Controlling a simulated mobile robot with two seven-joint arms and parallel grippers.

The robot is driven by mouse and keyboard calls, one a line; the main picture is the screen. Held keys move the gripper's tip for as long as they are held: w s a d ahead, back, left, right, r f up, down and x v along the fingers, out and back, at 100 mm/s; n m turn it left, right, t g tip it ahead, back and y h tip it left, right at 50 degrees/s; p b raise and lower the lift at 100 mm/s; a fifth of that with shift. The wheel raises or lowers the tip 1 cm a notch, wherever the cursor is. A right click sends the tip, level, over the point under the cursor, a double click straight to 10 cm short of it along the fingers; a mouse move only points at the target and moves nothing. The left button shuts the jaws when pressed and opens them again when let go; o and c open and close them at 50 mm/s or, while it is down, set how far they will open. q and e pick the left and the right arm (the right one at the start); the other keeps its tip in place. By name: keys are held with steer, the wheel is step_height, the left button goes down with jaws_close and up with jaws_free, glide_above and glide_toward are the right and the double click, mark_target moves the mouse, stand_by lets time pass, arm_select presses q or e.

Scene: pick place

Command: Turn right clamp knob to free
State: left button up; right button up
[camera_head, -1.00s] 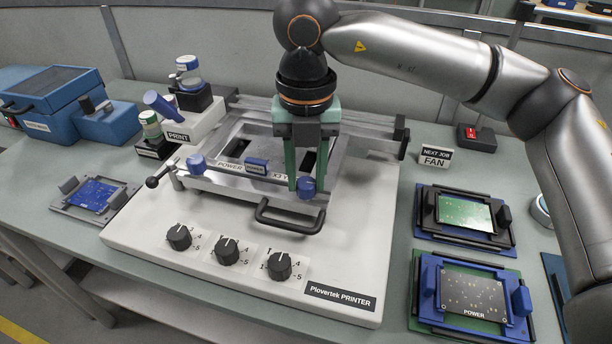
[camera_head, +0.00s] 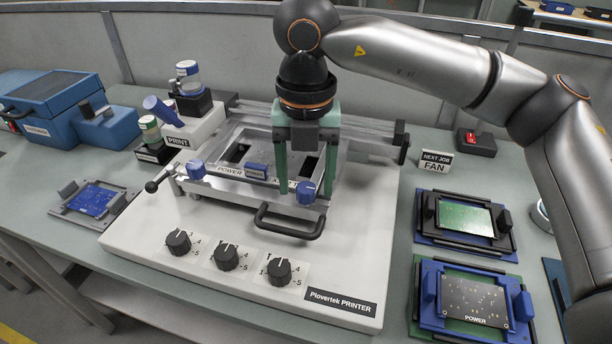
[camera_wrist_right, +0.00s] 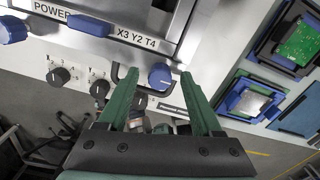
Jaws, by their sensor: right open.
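The right clamp knob (camera_head: 307,191) is blue and sits at the front right corner of the printer's frame. It also shows in the right wrist view (camera_wrist_right: 160,76). My right gripper (camera_head: 306,188) has green fingers and points down over this knob. Its fingers are apart, one on each side of the knob, with a visible gap in the wrist view (camera_wrist_right: 158,75). A matching blue left knob (camera_head: 196,170) sits at the frame's front left corner. The frame (camera_head: 225,184) carries a POWER label and a small blue block. My left gripper is out of view.
A black handle (camera_head: 290,230) stands just in front of the knob. Several black dials (camera_head: 225,257) are on the white printer base (camera_head: 150,225). Boards in holders (camera_head: 474,301) lie to the right. Jars (camera_head: 188,78) stand at the back left.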

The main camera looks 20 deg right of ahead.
mark_target(307, 187)
step_height(307, 187, up, 12)
steer(key=p, duration=0.2)
steer(key=shift+r, duration=0.25)
steer(key=shift+s, duration=0.15)
stand_by(0.5)
